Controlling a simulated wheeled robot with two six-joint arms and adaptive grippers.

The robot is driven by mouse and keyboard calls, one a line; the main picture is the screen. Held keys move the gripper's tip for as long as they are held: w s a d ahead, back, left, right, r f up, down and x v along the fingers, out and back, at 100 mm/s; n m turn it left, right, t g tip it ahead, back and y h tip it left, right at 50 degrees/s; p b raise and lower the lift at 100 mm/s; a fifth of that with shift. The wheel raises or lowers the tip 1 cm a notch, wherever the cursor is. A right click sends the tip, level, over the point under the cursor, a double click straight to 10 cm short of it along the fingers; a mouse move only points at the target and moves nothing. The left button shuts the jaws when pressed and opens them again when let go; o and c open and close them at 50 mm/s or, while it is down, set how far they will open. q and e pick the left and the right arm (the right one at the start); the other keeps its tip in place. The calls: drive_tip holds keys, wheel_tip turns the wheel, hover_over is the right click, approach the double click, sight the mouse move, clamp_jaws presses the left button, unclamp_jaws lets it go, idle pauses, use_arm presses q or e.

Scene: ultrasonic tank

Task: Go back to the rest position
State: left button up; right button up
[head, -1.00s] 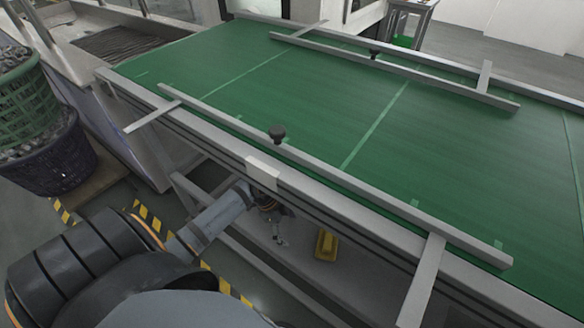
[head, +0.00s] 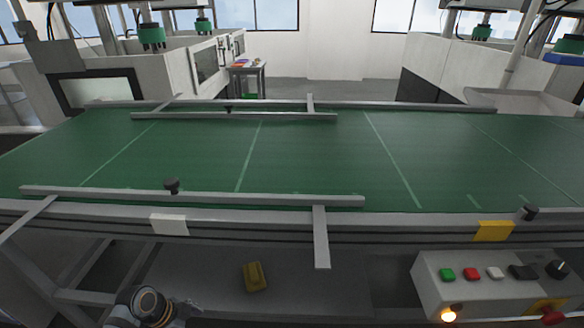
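A dark, rounded part of my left arm with an orange ring shows at the lower left of the head view, in front of the conveyor and below its near edge. Some small metal parts of my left gripper (head: 182,311) seem to show beside it, but they are cut off by the bottom edge, so its fingers cannot be made out. My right arm and gripper are out of view. No held object is visible.
A green conveyor belt (head: 310,160) with grey guide rails spans the view. A control box (head: 490,285) with coloured buttons stands at lower right. A yellow object (head: 255,277) lies under the conveyor. White machines (head: 190,65) and a small table (head: 247,70) stand behind.

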use_arm(q)
drive_tip(key=s+a+f+n+y, duration=0.1)
drive_tip(key=s+a+f+n, duration=0.2)
drive_tip(key=f, duration=0.5)
drive_tip(key=s+a+f+n+y, duration=0.2)
drive_tip(key=s+f+n, duration=0.2)
drive_tip(key=f, duration=0.4)
drive_tip(key=s+a+f+n+y, duration=0.1)
drive_tip(key=s+a+f+n, duration=0.2)
drive_tip(key=f, duration=0.5)
drive_tip(key=s+d+f+n+y, duration=0.1)
drive_tip(key=s+d+f+n, duration=0.3)
drive_tip(key=s, duration=0.6)
drive_tip(key=s+d+f, duration=0.2)
drive_tip(key=s+f, duration=0.4)
drive_tip(key=s, duration=0.4)
wheel_tip(320, 180, up, 13)
drive_tip(key=p, duration=1.3)
drive_tip(key=shift+a, duration=0.15)
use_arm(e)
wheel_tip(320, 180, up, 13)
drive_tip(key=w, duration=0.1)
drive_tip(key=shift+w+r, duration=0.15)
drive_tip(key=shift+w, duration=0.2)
